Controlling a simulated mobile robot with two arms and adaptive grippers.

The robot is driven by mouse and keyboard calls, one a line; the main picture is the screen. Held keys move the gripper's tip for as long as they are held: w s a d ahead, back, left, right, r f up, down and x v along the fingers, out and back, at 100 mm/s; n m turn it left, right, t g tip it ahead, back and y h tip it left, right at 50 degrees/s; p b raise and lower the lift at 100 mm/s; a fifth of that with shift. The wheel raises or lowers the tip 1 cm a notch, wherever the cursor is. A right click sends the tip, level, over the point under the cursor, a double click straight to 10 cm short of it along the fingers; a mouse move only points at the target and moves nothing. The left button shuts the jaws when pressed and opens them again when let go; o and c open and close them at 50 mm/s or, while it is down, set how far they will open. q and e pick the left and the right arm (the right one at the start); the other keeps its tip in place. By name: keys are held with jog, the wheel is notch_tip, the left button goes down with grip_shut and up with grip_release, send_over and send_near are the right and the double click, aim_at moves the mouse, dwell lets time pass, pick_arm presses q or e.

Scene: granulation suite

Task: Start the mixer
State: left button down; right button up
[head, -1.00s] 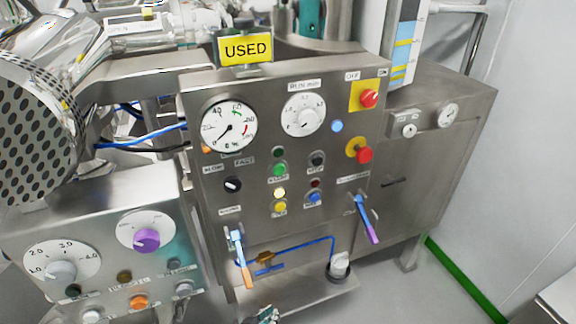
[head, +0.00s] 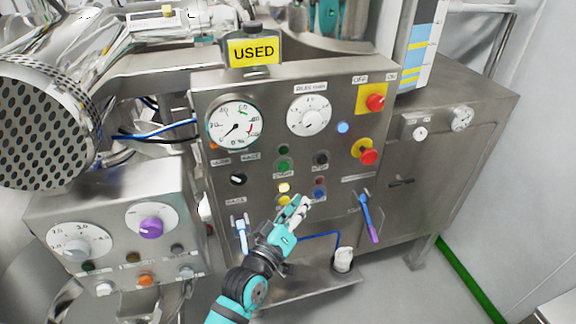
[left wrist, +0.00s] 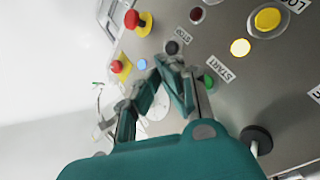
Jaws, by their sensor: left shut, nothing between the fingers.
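The mixer's steel control panel (head: 350,100) stands in front of me. Its green START button (head: 284,165) shows below the left dial; it is also in the left wrist view (left wrist: 208,80). The dark STOP button (head: 320,158) is right of it. A yellow lamp (head: 284,187) is lit below the green button. My left gripper (head: 301,203) is shut and empty, in front of the panel's lower rows, below the green button in the picture. It partly covers the lower yellow button. In the left wrist view its fingertips (left wrist: 170,64) appear close to the STOP button. My right gripper is not visible.
A red switch (head: 375,101) and a red mushroom button (head: 368,156) sit on yellow plates at the right. Two lever handles, one blue-purple (head: 367,215), stick out below. A smaller dial panel (head: 120,225) stands at the left.

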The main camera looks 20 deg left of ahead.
aim_at(284, 166)
pick_arm(q)
jog(key=shift+a, duration=0.1)
jog(key=w+a+b, duration=0.3)
jog(key=w+a, duration=0.2)
jog(key=w, duration=0.2)
jog(key=shift+w, duration=0.2)
dwell(0.3)
jog(key=shift+d, duration=0.1)
dwell(1.3)
jog(key=shift+w+a, duration=0.25)
jog(key=shift+w, duration=0.1)
